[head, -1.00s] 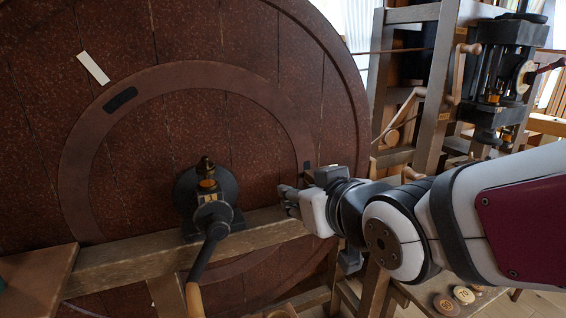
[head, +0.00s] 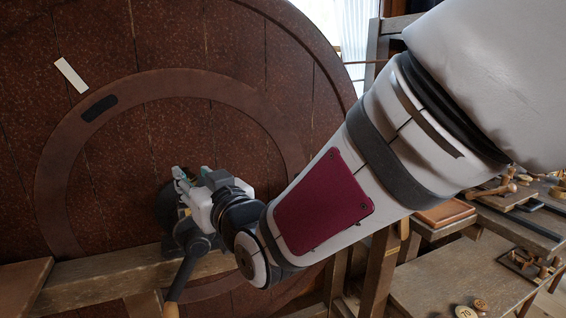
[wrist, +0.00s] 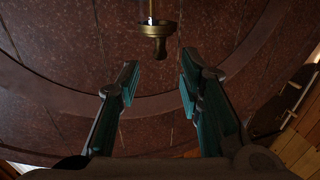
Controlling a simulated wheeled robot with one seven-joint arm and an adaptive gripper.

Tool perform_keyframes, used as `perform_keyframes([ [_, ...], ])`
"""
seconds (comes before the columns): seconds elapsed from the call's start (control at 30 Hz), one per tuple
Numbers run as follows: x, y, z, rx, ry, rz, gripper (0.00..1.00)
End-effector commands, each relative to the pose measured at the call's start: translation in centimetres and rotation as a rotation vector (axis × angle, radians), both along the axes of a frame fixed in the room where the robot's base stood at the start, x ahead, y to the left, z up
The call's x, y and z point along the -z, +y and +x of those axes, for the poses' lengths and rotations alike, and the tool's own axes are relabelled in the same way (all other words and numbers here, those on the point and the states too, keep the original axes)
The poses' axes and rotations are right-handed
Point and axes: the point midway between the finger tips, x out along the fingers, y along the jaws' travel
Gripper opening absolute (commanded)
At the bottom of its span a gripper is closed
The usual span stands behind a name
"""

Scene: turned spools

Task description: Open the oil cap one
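The brass oil cap (wrist: 157,30) shows in the wrist view, with a rounded knob at its near end. It lies just beyond the fingertips, roughly midway between them and apart from both. My gripper (wrist: 159,78) is open, its two green-padded fingers spread with nothing between them. In the head view my gripper (head: 194,180) is in front of the dark bearing housing (head: 167,207) and hides the cap there.
A crank (head: 184,268) hangs from the housing, close below my gripper. A wooden beam (head: 95,281) runs under it. The big reddish-brown wheel (head: 220,60) stands behind. A bench with wooden parts (head: 440,275) is at the right.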

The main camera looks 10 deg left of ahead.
Motion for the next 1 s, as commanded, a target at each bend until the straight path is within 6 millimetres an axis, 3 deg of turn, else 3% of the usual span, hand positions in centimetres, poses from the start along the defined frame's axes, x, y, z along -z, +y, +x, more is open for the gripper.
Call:
perform_keyframes([
  [0.3, 0.0, 3.5, 3.3, 0.000, 0.001, 0.000, 0.34],
  [0.73, 0.0, 4.1, 3.9, 0.000, 0.001, -0.001, 0.34],
  [0.9, 0.0, 4.1, 3.9, 0.000, 0.001, -0.001, 0.00],
  [1.0, 0.0, 4.1, 3.9, 0.000, 0.001, -0.001, 0.00],
])
